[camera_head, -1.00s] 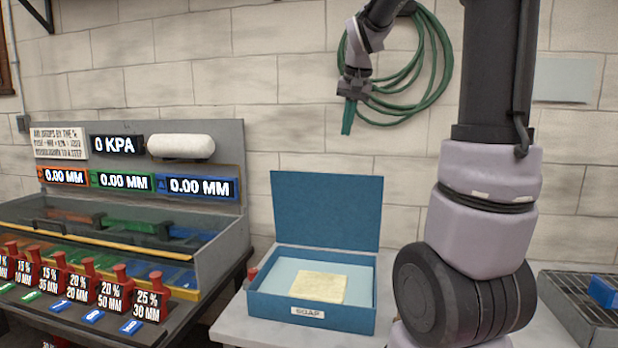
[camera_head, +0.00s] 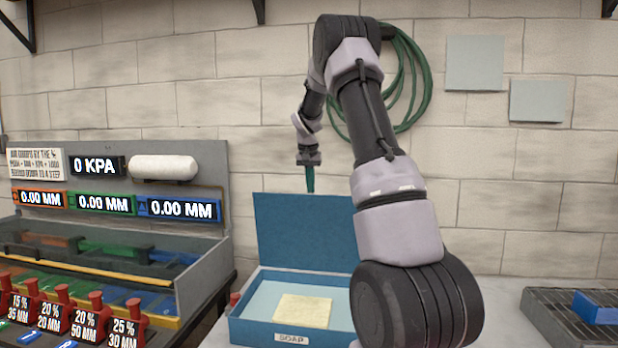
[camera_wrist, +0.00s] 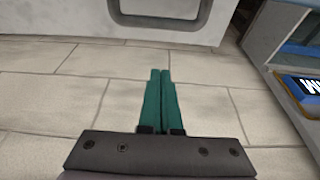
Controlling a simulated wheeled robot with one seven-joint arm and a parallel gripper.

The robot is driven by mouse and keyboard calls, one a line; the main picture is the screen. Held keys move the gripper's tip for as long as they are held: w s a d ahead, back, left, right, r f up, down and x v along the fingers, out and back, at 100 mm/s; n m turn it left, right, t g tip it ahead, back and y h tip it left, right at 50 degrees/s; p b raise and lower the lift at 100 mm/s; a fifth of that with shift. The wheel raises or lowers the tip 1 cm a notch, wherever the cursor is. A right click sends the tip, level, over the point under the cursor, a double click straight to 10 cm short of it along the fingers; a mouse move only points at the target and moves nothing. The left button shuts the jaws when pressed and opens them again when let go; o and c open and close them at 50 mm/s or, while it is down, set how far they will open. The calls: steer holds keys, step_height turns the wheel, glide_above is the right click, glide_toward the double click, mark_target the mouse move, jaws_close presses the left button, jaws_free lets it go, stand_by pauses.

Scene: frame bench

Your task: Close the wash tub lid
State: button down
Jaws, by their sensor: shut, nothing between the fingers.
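The wash tub is a blue box labelled SOAP (camera_head: 258,332) on the bench in the head view. Its blue lid (camera_head: 305,230) stands upright, open, at the back of the box. A pale yellow block (camera_head: 302,311) lies inside on light blue liquid or lining. My gripper (camera_head: 310,188) points down in front of the wall, its green fingers just at the lid's top edge in the picture; I cannot tell the depth between them. In the wrist view my gripper (camera_wrist: 160,72) is shut and empty above the tiled floor.
Left is a grey rig (camera_head: 215,160) with displays and red weights (camera_head: 128,320). A white roll (camera_head: 163,167) sits on its panel. A grey rack (camera_head: 560,315) with a blue item (camera_head: 597,308) stands at the right. A green hose (camera_head: 415,80) hangs on the wall. The bench between box and rack is mostly behind my arm.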

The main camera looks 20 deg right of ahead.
mark_target(309, 196)
steer(key=f, duration=0.1)
steer(key=s+a+f, duration=0.1)
steer(key=s+f, duration=0.1)
steer(key=shift+s+a+f, duration=0.15)
steer(key=shift+s+a, duration=0.1)
steer(key=shift+a, duration=0.05)
steer(key=shift+a, duration=0.1)
